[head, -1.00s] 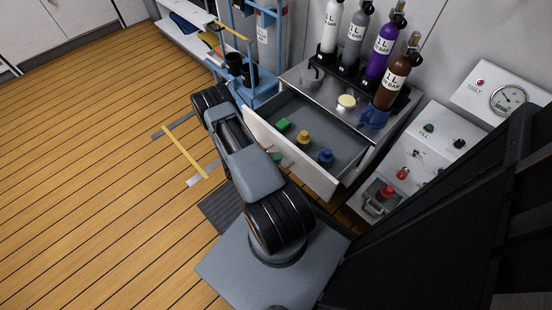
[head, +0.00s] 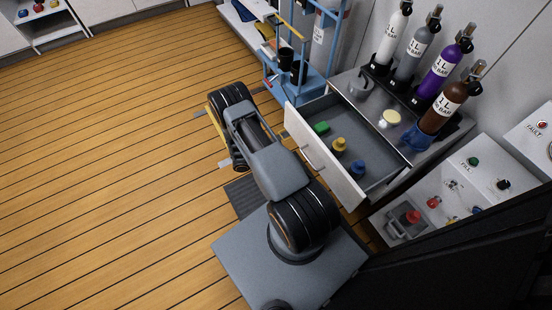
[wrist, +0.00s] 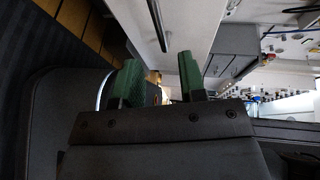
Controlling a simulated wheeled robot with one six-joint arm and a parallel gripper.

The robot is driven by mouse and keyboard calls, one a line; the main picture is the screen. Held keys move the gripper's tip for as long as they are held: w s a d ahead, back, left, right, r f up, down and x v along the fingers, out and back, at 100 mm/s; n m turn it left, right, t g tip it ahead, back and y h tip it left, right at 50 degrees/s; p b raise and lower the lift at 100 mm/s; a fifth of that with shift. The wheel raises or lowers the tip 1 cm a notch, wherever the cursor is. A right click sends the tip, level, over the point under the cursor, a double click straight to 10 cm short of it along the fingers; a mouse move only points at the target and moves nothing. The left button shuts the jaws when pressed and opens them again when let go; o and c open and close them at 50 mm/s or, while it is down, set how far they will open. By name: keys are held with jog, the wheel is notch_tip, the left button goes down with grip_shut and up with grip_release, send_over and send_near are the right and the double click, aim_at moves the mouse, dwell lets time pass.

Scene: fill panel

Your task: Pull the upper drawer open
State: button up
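The upper drawer (head: 337,178) stands open, pulled out of the cabinet on the right in the head view. Its pale front carries a metal bar handle (head: 312,160). Inside lie a green piece (head: 321,128), a yellow piece (head: 339,145) and a blue piece (head: 357,167). My arm is left of the drawer front, and the handle shows clear of it. My gripper is hidden by the arm in the head view. In the wrist view, my gripper (wrist: 160,78) has its two green fingers apart, with nothing visible held between them. A metal bar (wrist: 158,25) shows beyond the fingers.
Several bottles (head: 438,77) stand on the cabinet top with a blue item (head: 415,140) and a yellow-topped item (head: 391,118). A blue trolley (head: 300,84) stands behind the drawer. A control panel (head: 455,190) is at right. Wooden floor at left is clear.

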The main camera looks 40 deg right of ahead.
jog(key=shift+v, duration=2.3)
